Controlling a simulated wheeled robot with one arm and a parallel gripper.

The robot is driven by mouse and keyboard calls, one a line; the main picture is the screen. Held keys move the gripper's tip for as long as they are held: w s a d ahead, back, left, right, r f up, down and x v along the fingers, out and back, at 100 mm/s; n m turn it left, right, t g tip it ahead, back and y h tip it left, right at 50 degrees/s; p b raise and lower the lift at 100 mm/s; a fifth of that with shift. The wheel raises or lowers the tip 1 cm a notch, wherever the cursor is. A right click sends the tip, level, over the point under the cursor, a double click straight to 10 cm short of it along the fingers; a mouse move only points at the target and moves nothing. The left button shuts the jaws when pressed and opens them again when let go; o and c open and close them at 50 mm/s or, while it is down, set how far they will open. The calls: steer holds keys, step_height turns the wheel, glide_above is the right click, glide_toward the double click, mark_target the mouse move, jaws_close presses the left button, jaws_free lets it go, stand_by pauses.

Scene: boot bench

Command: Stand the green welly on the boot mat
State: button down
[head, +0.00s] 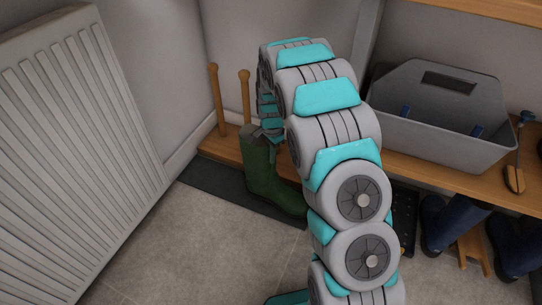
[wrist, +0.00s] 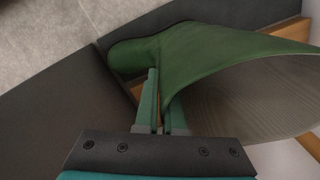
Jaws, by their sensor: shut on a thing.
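The green welly (head: 262,172) stands upright, toe toward the lower right, in front of the wooden bench. It also fills the top of the wrist view (wrist: 205,55), its wide open top at the right and its foot at the left. My gripper (wrist: 162,100) is shut on the rim of its shaft. In the head view my arm hides most of the gripper. The dark boot mat (head: 210,183) lies on the floor under the welly, and also shows in the wrist view (wrist: 50,115). I cannot tell whether the sole touches the mat.
The wooden bench (head: 225,146) runs behind, with two wooden pegs (head: 216,100) at its left end. A grey caddy (head: 440,130) and a brush (head: 515,178) sit on it. A radiator (head: 75,140) is at left; floor (head: 190,250) in front is clear.

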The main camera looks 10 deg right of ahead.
steer(key=shift+f, duration=0.1)
steer(key=c, duration=1)
jaws_free()
step_height(320, 180, up, 11)
steer(key=shift+s+r+p, duration=0.1)
steer(key=shift+r+p, duration=0.05)
steer(key=shift+p, duration=0.15)
steer(key=shift+r, duration=0.5)
steer(key=s+r+n, duration=0.2)
steer(key=s+r, duration=0.1)
steer(key=s, duration=0.3)
steer(key=s+r+n+g, duration=0.1)
steer(key=s+r+n, duration=0.15)
steer(key=s, duration=0.45)
steer(key=s+r+n, duration=0.1)
steer(key=s+r, duration=0.3)
steer(key=s, duration=0.2)
steer(key=s+n, duration=0.2)
steer(key=s, duration=0.6)
steer(key=s+r+n, duration=0.1)
steer(key=s+n, duration=0.2)
steer(key=s, duration=0.5)
steer(key=s+n+g, duration=0.1)
steer(key=s+n, duration=0.1)
steer(key=s, duration=0.6)
steer(key=shift+s+r+n, duration=0.15)
steer(key=shift+s+n, duration=0.05)
steer(key=shift+n, duration=0.05)
